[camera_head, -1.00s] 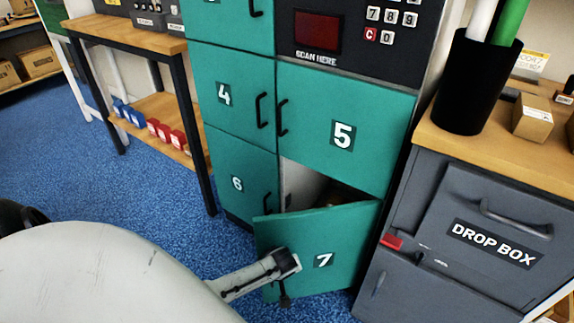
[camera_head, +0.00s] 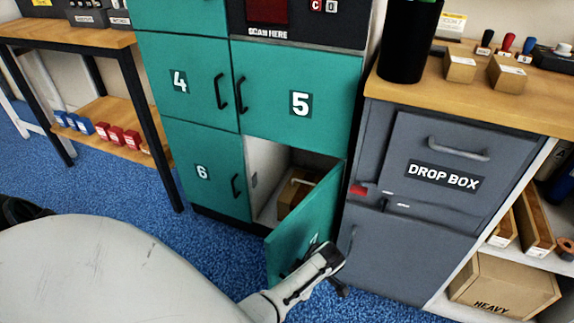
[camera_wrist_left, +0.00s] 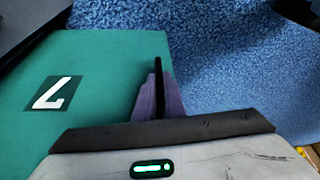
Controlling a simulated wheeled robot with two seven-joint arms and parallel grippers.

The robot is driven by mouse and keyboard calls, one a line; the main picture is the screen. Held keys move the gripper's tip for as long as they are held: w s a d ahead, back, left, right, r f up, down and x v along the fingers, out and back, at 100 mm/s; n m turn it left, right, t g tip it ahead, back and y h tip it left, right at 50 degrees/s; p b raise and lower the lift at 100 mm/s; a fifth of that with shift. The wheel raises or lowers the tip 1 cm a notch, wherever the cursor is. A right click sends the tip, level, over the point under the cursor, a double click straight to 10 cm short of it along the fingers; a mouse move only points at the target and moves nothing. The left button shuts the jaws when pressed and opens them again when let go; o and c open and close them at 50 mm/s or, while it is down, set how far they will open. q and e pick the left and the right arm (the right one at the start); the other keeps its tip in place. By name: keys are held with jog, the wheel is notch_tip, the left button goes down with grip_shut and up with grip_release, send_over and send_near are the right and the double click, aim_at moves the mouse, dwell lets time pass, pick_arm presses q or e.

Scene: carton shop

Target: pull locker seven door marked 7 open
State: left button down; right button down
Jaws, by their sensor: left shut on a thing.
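The teal locker seven door (camera_head: 302,232) stands well open, swung out from the locker bank. Its 7 label is mostly hidden by my gripper in the head view but shows plainly on the door in the left wrist view (camera_wrist_left: 52,93). My left gripper (camera_head: 335,268) is at the door's front face, low down. In the left wrist view its fingers (camera_wrist_left: 158,95) are shut on the dark door handle (camera_wrist_left: 158,75), seen edge-on. Inside the open locker (camera_head: 264,180) a brown carton (camera_head: 293,193) sits on the floor of the compartment. My right gripper is not in view.
Doors 4 (camera_head: 190,75), 5 (camera_head: 298,100) and 6 (camera_head: 205,168) are shut. The grey drop box cabinet (camera_head: 405,240) stands close to the right of the lockers. A wooden bench (camera_head: 65,38) is at the left. Blue carpet lies in front.

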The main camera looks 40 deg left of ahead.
pick_arm(q)
jog(key=shift+w+d, duration=0.1)
jog(key=shift+d, duration=0.1)
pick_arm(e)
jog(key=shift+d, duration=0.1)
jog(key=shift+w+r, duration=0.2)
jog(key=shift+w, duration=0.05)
pick_arm(q)
jog(key=c, duration=1.8)
grip_release()
jog(key=shift+c, duration=0.2)
jog(key=p+v, duration=0.3)
jog(key=v, duration=0.7)
jog(key=shift+r+p, duration=0.2)
jog(key=shift+p, duration=0.15)
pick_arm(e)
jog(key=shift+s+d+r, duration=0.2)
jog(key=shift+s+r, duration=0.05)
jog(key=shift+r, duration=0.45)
